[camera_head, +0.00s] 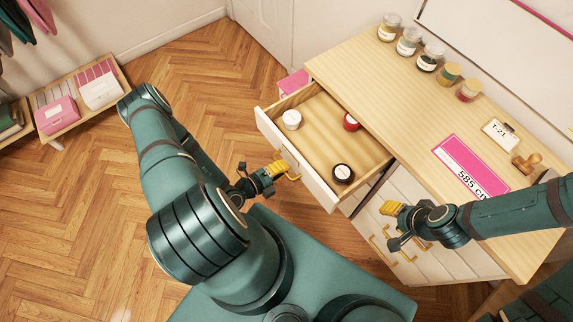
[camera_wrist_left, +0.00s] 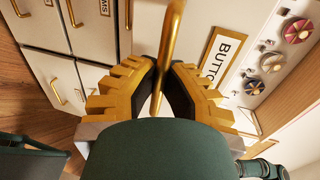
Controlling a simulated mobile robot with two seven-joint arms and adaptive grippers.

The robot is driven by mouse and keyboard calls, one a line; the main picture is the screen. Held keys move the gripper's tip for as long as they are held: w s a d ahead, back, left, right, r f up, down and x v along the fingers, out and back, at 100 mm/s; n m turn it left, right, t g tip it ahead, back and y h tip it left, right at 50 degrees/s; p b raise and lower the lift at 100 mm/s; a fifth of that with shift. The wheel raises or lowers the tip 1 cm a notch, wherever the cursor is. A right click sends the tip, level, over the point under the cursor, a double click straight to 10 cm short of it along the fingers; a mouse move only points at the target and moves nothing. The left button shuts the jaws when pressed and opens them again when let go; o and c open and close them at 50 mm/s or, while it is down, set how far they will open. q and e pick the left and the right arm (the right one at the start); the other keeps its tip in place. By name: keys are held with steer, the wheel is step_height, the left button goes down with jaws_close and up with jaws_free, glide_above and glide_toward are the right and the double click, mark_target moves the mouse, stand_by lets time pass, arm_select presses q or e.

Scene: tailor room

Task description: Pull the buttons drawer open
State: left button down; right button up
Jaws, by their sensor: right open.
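The buttons drawer (camera_head: 322,184) stands pulled out from the cabinet, its inside in view. In the left wrist view its white front carries a label (camera_wrist_left: 222,54) reading "BUTTO", the rest cut off or hidden. My left gripper (camera_head: 287,170) is at the drawer front; in the left wrist view its yellow fingers (camera_wrist_left: 163,75) close on the brass handle (camera_wrist_left: 171,40) from both sides. My right gripper (camera_head: 392,224) is open and empty, in front of the lower cabinet fronts.
Several jars, a pink sign (camera_head: 470,167) and a stamp (camera_head: 526,163) are on the wooden countertop (camera_head: 385,88). Open floor (camera_head: 80,220) lies to the left.

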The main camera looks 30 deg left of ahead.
arm_select(q)
steer(key=c, duration=1)
jaws_free()
steer(key=shift+c, duration=0.2)
steer(key=v, duration=1.2)
steer(key=shift+s, duration=0.1)
